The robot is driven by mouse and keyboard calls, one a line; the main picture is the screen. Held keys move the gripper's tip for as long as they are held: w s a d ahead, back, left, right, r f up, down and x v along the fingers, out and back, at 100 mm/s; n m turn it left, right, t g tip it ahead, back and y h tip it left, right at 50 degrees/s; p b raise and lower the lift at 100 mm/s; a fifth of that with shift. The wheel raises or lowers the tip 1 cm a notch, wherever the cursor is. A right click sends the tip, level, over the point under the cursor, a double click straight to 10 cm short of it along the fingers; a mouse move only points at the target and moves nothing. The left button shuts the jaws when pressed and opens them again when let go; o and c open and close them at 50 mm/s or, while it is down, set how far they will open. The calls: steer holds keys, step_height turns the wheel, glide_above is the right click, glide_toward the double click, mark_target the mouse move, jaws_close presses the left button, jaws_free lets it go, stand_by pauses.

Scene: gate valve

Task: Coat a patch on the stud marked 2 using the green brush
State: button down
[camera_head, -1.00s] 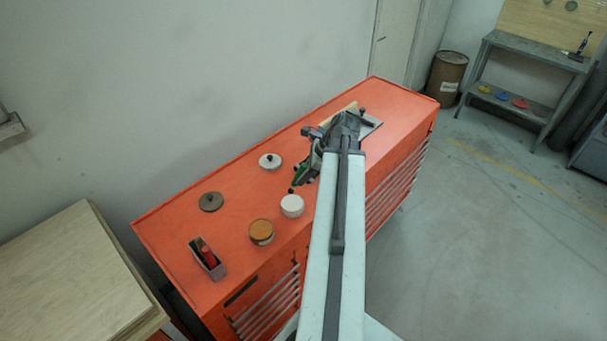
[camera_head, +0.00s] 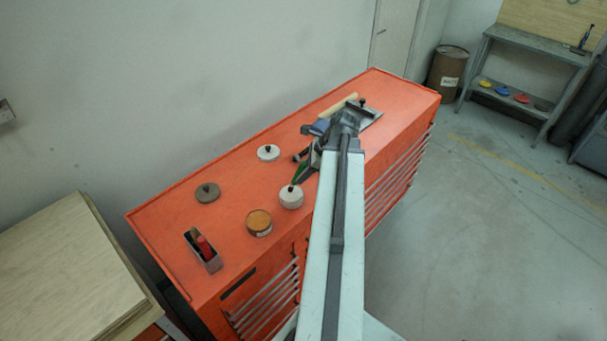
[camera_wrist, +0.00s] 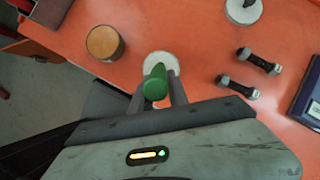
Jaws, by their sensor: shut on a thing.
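My gripper (camera_head: 308,168) is shut on the green brush (camera_head: 299,172). The brush handle (camera_wrist: 155,85) shows end-on between the fingers in the wrist view. Its dark tip is at the opening of the white pot (camera_head: 291,199); I cannot tell how deep it is. The pot's pale top (camera_wrist: 160,62) shows behind the handle in the wrist view. Two metal studs with dark middles lie on the red cabinet top, an upper one (camera_wrist: 260,61) and a lower one (camera_wrist: 238,87), right of the pot. No number is readable on either.
A brown-topped pot (camera_head: 258,223) stands left of the white pot. A grey lid (camera_head: 207,193) and a white lid (camera_head: 268,153) lie behind them. A grey holder (camera_head: 214,264) contains a red-handled brush (camera_head: 204,247). The red cabinet top (camera_head: 165,220) has free room at left.

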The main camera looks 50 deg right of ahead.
mark_target(302, 162)
steer(key=shift+s+f+b, duration=0.1)
steer(key=shift+f+b, duration=0.55)
steer(key=shift+b, duration=0.05)
stand_by(1.3)
step_height(302, 162, up, 7)
steer(key=p, duration=0.7)
steer(key=shift+r, duration=0.1)
stand_by(0.4)
